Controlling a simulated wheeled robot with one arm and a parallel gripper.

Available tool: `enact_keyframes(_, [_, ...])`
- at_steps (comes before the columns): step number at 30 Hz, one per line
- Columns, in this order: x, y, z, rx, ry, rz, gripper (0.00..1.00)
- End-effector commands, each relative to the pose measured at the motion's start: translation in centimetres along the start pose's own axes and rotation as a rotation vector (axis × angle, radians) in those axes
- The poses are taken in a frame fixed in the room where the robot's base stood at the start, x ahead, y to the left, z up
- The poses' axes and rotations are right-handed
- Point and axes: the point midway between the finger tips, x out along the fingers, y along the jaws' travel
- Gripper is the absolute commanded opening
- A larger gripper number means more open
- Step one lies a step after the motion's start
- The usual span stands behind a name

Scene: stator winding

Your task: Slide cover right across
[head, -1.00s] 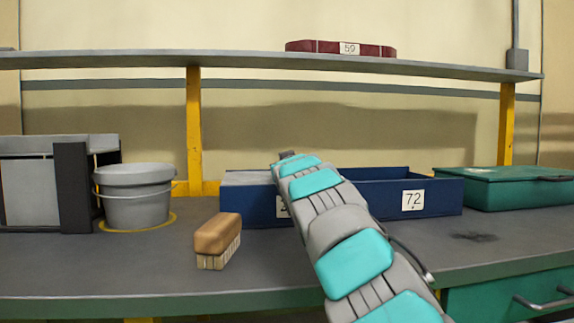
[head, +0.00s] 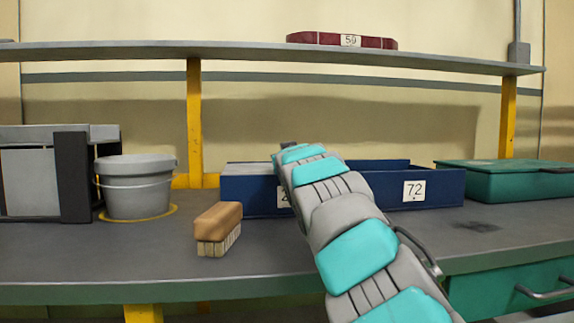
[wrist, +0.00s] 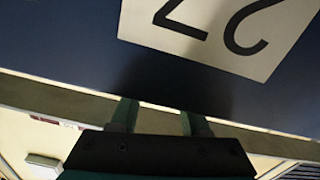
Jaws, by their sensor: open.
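A long blue box (head: 425,188) labelled 72 stands on the bench behind my arm. A second blue front (head: 250,195) with a partly hidden label is to its left. A flat top panel (head: 247,169) lies over this left part; I cannot tell for sure that it is the cover. In the wrist view a dark blue face (wrist: 60,35) with a white label (wrist: 215,35) fills the top, very near. My gripper (wrist: 160,108) is open, its two fingers apart at that face's edge; contact cannot be told. My arm hides the middle of the boxes.
A wooden brush (head: 218,228) stands front left on the bench (head: 100,265). A grey bucket (head: 136,190) and a grey-black unit (head: 60,175) stand further left. A green case (head: 510,183) lies at the right. A shelf (head: 250,52) with a red case (head: 340,41) runs above.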

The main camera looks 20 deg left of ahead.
Motion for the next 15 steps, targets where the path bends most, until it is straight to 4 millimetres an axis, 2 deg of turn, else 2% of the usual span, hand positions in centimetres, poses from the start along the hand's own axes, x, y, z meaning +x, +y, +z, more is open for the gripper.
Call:
enact_keyframes(9, [-3.9, -0.2, 0.3, -0.002, 0.005, 0.001, 0.46])
enact_keyframes(15, [-5.5, -0.2, 0.2, -0.001, 0.004, 0.000, 0.46])
